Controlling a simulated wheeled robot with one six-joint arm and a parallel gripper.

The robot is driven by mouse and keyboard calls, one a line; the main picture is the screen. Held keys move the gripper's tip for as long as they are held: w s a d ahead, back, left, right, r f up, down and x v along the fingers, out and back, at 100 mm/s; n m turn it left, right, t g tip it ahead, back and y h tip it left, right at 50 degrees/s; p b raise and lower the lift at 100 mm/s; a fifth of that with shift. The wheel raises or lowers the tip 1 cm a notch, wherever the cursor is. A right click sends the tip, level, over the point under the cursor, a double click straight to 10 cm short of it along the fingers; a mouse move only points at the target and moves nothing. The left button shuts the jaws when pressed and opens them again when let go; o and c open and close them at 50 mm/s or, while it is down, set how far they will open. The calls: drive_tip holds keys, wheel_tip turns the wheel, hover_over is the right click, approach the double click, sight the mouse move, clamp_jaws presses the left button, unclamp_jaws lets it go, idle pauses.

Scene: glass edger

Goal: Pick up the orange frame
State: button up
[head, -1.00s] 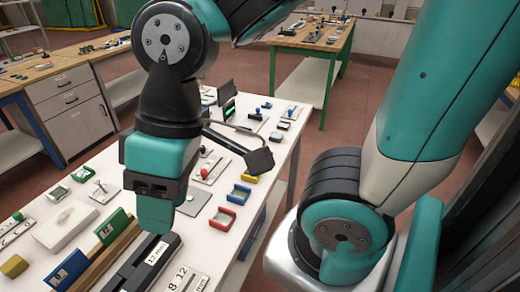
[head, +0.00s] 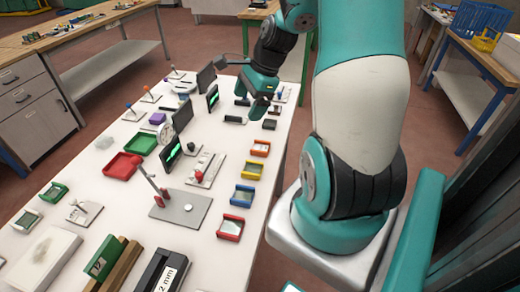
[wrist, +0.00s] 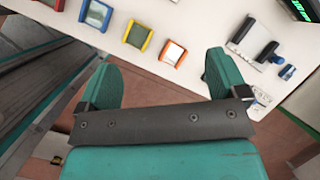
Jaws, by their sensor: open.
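The orange frame (head: 260,148) is a small square piece lying on the white table near its right edge, at the far end of a row of coloured frames. In the wrist view the orange frame (wrist: 164,59) shows ahead of the jaws, between the two teal fingers in the picture. My gripper (head: 261,112) is over the far part of the table, beyond the orange frame in the head view. In the wrist view my gripper (wrist: 159,64) has its fingers wide apart with nothing held between them.
Yellow (head: 252,169), blue (head: 243,195) and red (head: 231,228) frames lie nearer in the same row.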

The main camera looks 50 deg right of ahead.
drive_tip(key=s+d+f+m, duration=0.5)
drive_tip(key=d+m, duration=0.3)
drive_tip(key=d, duration=0.2)
drive_tip(key=p, duration=0.2)
approach(259, 148)
drive_tip(key=shift+a+f+h, duration=0.4)
drive_tip(key=shift+a+f, duration=0.15)
drive_tip(key=shift+f, duration=0.35)
drive_tip(key=shift+t, duration=0.3)
drive_tip(key=shift+p+x, duration=1.15)
drive_tip(key=shift+x, duration=1.9)
drive_tip(key=c, duration=1)
drive_tip(key=shift+r, duration=0.1)
drive_tip(key=shift+c, duration=0.2)
